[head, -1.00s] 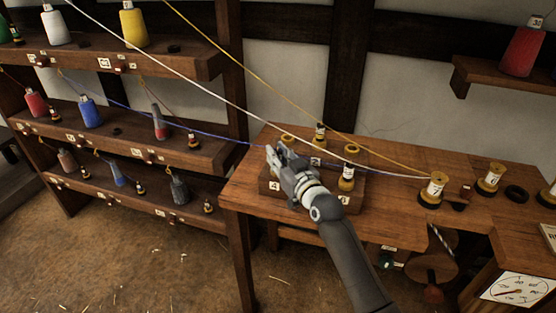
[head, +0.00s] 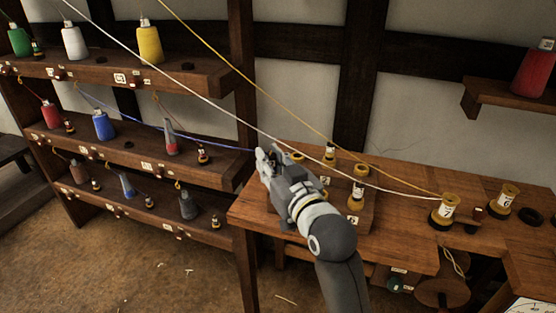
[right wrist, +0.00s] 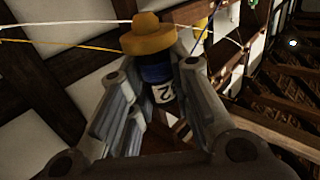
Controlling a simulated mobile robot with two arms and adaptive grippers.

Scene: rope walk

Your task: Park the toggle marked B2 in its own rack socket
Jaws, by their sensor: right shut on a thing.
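My right gripper (head: 266,162) is raised in front of the bench's left end. In the right wrist view it (right wrist: 162,85) is shut on a toggle (right wrist: 158,70) with a yellow cap, a blue band and a white label reading 2; a letter is not readable. In the head view the toggle is mostly hidden by the fingers. A blue line (head: 205,144) runs from the rack to the gripper. The rack (head: 180,80) stands left with three shelves. A blue cone (head: 103,125) sits on its middle shelf, with a dark empty-looking ring (head: 128,143) to its right. My left gripper is not in view.
Other toggles (head: 203,154) stand beside several cones on the rack. White (head: 200,98) and yellow (head: 250,80) lines cross above toward a spool (head: 445,210) on the bench (head: 410,185). More yellow-capped toggles (head: 358,190) stand behind my gripper. Open space lies between rack and bench.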

